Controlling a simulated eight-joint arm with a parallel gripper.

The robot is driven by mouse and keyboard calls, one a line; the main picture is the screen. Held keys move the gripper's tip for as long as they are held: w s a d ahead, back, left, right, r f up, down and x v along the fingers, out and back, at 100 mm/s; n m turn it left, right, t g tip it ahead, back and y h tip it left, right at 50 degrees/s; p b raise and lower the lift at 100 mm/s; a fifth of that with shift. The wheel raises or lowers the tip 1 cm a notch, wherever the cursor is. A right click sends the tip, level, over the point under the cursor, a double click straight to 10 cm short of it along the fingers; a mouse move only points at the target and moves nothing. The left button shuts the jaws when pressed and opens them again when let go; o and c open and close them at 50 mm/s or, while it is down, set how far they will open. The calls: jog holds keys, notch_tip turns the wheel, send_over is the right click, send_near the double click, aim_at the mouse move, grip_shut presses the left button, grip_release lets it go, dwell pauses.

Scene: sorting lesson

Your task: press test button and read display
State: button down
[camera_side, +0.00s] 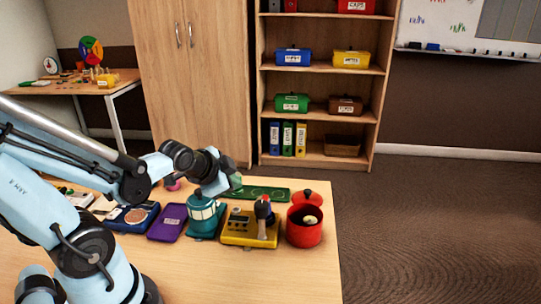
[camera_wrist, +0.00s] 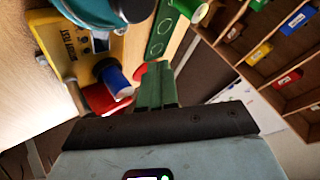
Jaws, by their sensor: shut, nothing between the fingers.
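A yellow device (camera_side: 238,240) sits near the table's right end, with small dark parts on its top and an upright dark piece with a blue top (camera_side: 262,208). In the wrist view the yellow device (camera_wrist: 52,38) is at upper left, with dark lettering and a blue-and-white cylinder (camera_wrist: 115,80) beside it. I cannot make out a test button or any reading on a display. My gripper (camera_side: 236,183) is above the table, behind and left of the yellow device, apart from it. Its green fingers (camera_wrist: 156,72) are shut and empty in the wrist view.
A red pot (camera_side: 304,236) stands right of the device, near the table edge. A teal lantern-like object (camera_side: 204,217) stands close on its left. A purple tray (camera_side: 166,224) and blue device (camera_side: 132,217) lie farther left. A green tray (camera_side: 268,192) lies behind.

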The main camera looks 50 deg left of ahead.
send_over(234, 213)
jog(key=shift+f, duration=2.25)
dwell(1.0)
jog(key=shift+r, duration=2.45)
jog(key=d+r+n+h, duration=0.1)
jog(key=d, duration=0.2)
jog(key=s+d+r+n+g+h, duration=0.1)
jog(key=d+n, duration=0.1)
jog(key=d, duration=0.2)
jog(key=s+d+r+n+h, duration=0.1)
jog(key=d+r, duration=0.1)
jog(key=d, duration=0.1)
jog(key=shift+d+r+n+g, duration=0.1)
jog(key=shift+d+n+g, duration=0.2)
jog(key=shift+n, duration=0.1)
jog(key=shift+a, duration=0.1)
